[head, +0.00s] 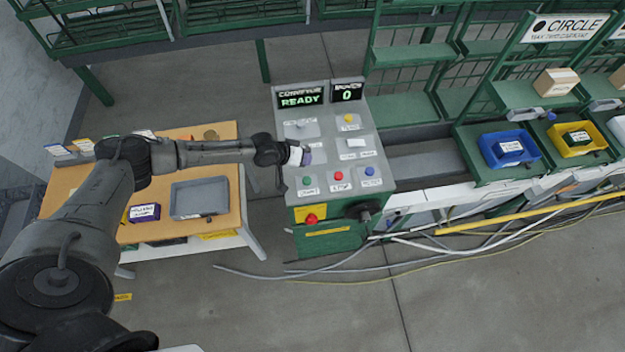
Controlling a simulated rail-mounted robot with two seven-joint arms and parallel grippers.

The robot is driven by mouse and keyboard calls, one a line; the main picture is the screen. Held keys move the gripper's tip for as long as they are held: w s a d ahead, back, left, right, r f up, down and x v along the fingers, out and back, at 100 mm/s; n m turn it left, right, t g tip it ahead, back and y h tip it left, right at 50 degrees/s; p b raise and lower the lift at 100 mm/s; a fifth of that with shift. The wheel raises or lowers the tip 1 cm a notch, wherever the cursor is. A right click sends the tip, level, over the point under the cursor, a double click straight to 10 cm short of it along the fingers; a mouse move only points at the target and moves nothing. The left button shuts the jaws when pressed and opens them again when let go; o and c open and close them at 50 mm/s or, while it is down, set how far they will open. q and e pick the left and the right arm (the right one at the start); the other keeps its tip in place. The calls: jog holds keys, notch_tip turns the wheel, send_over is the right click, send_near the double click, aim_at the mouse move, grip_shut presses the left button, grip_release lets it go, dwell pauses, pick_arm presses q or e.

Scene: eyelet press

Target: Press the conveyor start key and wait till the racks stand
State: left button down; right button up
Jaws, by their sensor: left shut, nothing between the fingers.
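The control console (327,130) stands in the middle of the head view. Its display (300,97) reads "CONVEYOR READY" in green, and a smaller display (348,93) shows 0. A green key (307,181), a red key (339,175) and a blue key (371,170) sit in a row on the console's lower panel; their small labels are hard to read. My left gripper (306,157) is shut and empty over the console's left side, a little behind the green key in the picture and apparently above the panel. My right gripper is out of view.
A wooden table (215,222) with a grey tray (199,197) is at left. A red knob (311,219) is on the console's front. Green racks (410,60) stand behind; a blue bin (509,148) and a yellow bin (575,138) are right. Cables cross the floor.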

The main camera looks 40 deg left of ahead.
pick_arm(q)
jog(key=shift+f, duration=0.2)
jog(key=b, duration=0.7)
send_over(306, 178)
notch_tip(306, 178, down, 8)
jog(key=shift+s+r, duration=0.1)
jog(key=shift+r, duration=0.05)
jog(key=shift+f+b, duration=0.4)
jog(key=shift+b, duration=0.05)
dwell(0.8)
dwell(0.7)
jog(key=shift+f+b, duration=0.35)
jog(key=shift+f, duration=0.1)
